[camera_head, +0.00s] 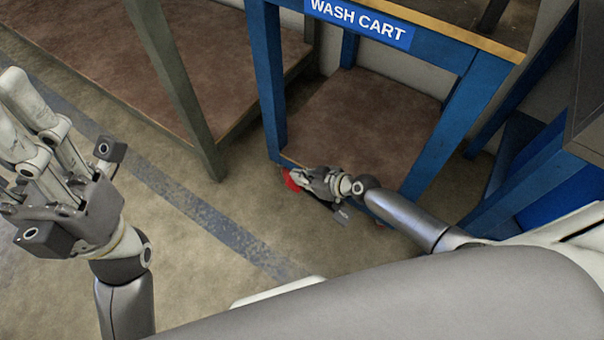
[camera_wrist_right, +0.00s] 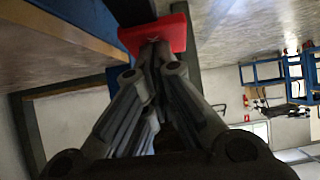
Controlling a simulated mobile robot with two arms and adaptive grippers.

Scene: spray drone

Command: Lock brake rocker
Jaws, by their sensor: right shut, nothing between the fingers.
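The blue wash cart (camera_head: 268,85) stands ahead, with a brown lower shelf. A red brake rocker (camera_head: 291,179) shows low at the cart's front left corner, partly hidden by my right gripper (camera_head: 302,174). In the right wrist view the red rocker (camera_wrist_right: 178,34) lies right at the tips of my right gripper (camera_wrist_right: 151,48). The fingers are shut with nothing between them. They overlap the rocker in the picture; I cannot tell whether they touch it. My left gripper (camera_head: 32,108) is raised at the left, far from the cart; its finger opening is unclear.
Another small red part (camera_head: 360,247) shows low under the cart, behind my right arm. A brown-topped table (camera_head: 85,50) with a grey-green leg (camera_head: 180,95) stands to the left. Blue framework (camera_head: 500,205) is at the right. The floor between is clear, with a dark painted stripe (camera_head: 190,205).

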